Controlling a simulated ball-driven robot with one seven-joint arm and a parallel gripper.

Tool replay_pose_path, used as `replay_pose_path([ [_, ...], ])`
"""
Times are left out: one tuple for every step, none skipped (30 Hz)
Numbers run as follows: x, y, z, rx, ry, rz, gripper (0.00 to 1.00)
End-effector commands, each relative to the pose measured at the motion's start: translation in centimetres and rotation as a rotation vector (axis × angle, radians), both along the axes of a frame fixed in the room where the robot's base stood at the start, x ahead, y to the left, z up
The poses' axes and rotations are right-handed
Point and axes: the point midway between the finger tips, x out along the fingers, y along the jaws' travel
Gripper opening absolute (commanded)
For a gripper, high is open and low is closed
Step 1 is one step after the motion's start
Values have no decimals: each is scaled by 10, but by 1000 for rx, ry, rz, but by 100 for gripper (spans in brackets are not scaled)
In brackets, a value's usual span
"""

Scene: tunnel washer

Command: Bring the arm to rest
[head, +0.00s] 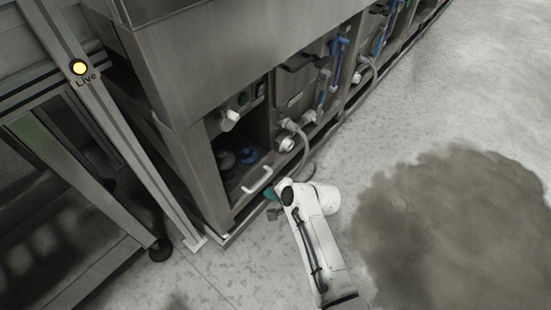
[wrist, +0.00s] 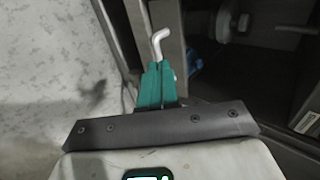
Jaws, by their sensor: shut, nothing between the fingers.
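My arm (head: 315,248) reaches up from the bottom of the head view toward the machine's lower front. My gripper has green fingers, partly hidden behind my wrist in the head view (head: 270,194). In the wrist view my gripper (wrist: 156,68) has its two green fingers together, with nothing between them. A pale bent handle (head: 257,180) is just beyond the fingertips; it also shows in the wrist view (wrist: 157,42). I cannot tell whether the fingertips touch it.
The steel washer (head: 190,140) fills the upper left, with an open lower bay, blue fittings and hoses (head: 303,145). A dark stain (head: 455,230) lies on the otherwise clear floor at right.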

Motion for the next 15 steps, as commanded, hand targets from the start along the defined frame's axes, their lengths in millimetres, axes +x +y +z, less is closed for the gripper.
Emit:
replay_pose_path([
  [0, -1, 0, 0, 0, 0, 0],
  [0, -1, 0, 0, 0, 0, 0],
  [0, -1, 0, 0, 0, 0, 0],
  [0, -1, 0, 0, 0, 0, 0],
  [0, -1, 0, 0, 0, 0, 0],
  [0, -1, 0, 0, 0, 0, 0],
  [0, -1, 0, 0, 0, 0, 0],
  [-3, -4, -2, -8, -1, 3, 0],
  [-7, -12, -4, -25, -5, 12, 0],
  [-12, -20, -6, -43, -7, 21, 0],
  [-18, -29, -8, -66, -13, 34, 0],
  [-28, -43, -11, -104, -18, 56, 0],
  [-38, -57, -14, -136, -22, 75, 0],
  [-49, -71, -16, -174, -27, 97, 0],
  [-65, -92, -18, -227, -31, 126, 0],
])
